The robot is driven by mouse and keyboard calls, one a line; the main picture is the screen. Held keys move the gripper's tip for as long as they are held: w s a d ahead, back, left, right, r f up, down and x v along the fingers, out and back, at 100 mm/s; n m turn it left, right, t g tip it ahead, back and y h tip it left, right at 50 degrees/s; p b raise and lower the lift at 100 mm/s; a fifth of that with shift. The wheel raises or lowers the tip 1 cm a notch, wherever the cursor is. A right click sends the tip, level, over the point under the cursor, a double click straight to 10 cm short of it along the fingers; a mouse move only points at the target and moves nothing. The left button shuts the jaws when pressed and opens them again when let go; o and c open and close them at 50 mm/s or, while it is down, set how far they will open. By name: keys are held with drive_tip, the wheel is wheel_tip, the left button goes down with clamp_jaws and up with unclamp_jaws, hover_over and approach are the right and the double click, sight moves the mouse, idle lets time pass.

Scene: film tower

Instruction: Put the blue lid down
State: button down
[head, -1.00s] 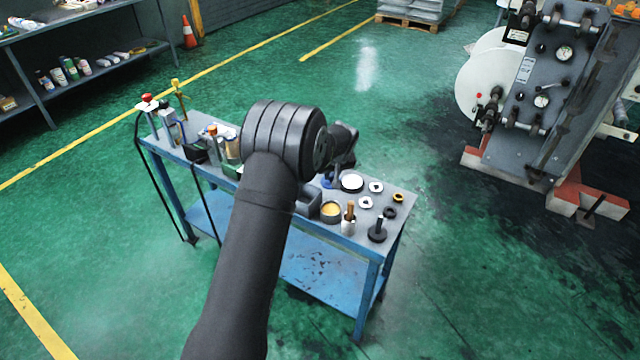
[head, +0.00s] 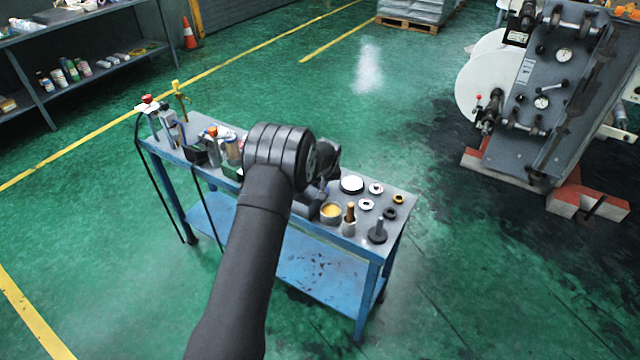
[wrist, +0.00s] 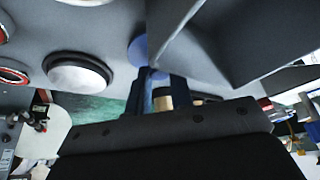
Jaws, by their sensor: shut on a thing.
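The blue lid (wrist: 138,50) shows in the wrist view as a small blue disc edge at the fingertips, partly hidden by a grey wall. My gripper (wrist: 153,75) is shut on it, close over the trolley top; I cannot tell whether the lid touches the surface. In the head view my gripper (head: 323,188) is low over the middle of the trolley top (head: 405,215), beside the grey bin, and my arm hides the lid.
A grey bin (wrist: 240,40) stands right against the gripper. A white-topped round tin (head: 352,184) is close by, with several small rings (head: 376,188) beyond. An open yellow tin (head: 331,210), a wooden-handled tool (head: 350,215) and a black peg (head: 378,232) stand near the front edge.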

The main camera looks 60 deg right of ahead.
sight(320, 186)
drive_tip(key=c, duration=1.3)
unclamp_jaws()
drive_tip(key=shift+f, duration=0.15)
drive_tip(key=v, duration=1.2)
drive_tip(key=shift+d+r, duration=0.1)
drive_tip(key=shift+r, duration=0.15)
drive_tip(key=x, duration=1.2)
drive_tip(key=shift+f, duration=0.15)
wheel_tip(320, 186, up, 2)
drive_tip(key=shift+r, duration=0.6)
drive_tip(key=shift+f, duration=0.1)
